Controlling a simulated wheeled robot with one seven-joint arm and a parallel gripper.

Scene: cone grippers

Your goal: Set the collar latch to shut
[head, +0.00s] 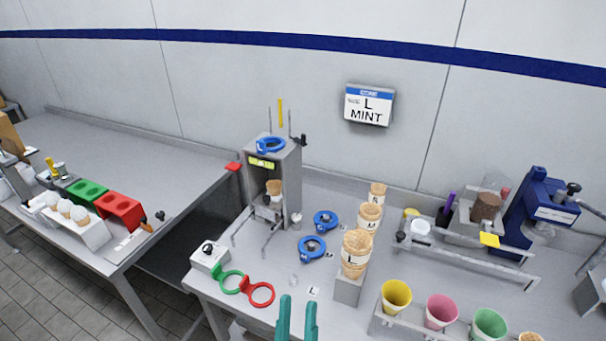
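A grey dispenser stand (286,175) stands against the back of the right counter. A blue ring collar (270,146) sits on its top, with thin upright rods and a yellow rod behind. A small black knob (302,140) sticks out at the stand's upper right; I cannot tell whether this is the collar latch or how it is set. A cone (273,187) sits in the stand's lower holder. My gripper (297,300) shows as two teal fingers at the bottom edge, apart with nothing between them. It is in front of the stand, well away from it.
Two loose blue rings (326,220) (312,247) lie right of the stand. Cone stacks (357,253) stand further right. A white box (209,255) with green and red rings (257,293) lies front left. Coloured cups (441,310) line the front right. A sign (369,105) reads L MINT.

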